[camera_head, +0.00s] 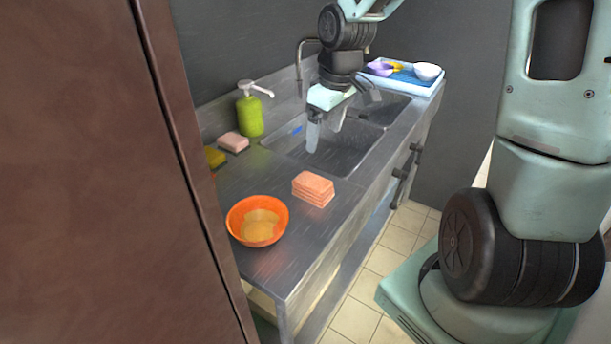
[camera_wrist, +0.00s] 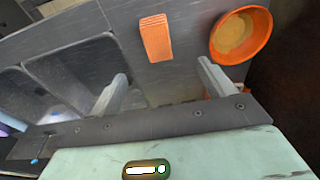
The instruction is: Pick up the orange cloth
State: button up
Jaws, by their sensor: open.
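The orange cloth (camera_head: 313,188) is a folded, layered stack lying on the steel counter, to the right of an orange bowl. It also shows in the wrist view (camera_wrist: 156,38), beyond the fingertips and roughly between them. My gripper (camera_head: 324,130) is over the sink in the head view, behind the cloth and apart from it. In the wrist view my gripper (camera_wrist: 160,75) has its two fingers spread wide with nothing between them.
An orange bowl (camera_head: 258,222) with yellowish contents stands near the cloth. A green soap bottle (camera_head: 250,113), a pink sponge (camera_head: 233,142) and a yellow sponge (camera_head: 215,157) line the back. A blue tray (camera_head: 401,77) with bowls is beyond the sink (camera_head: 345,150). Counter around the cloth is bare.

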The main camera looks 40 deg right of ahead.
jog(key=b, duration=0.2)
send_near(314, 181)
notch_tip(314, 181, down, 5)
jog(key=shift+w+f, duration=0.1)
jog(key=shift+w+a+f, duration=0.1)
jog(key=shift+w+f, duration=0.1)
jog(key=shift+f, duration=0.7)
jog(key=shift+w+a+f, duration=0.1)
jog(key=shift+w+f, duration=0.1)
jog(key=shift+f, duration=0.65)
jog(key=shift+w+a+f, duration=0.1)
jog(key=shift+w+f, duration=0.1)
jog(key=shift+f, duration=0.7)
jog(key=c, duration=1.1)
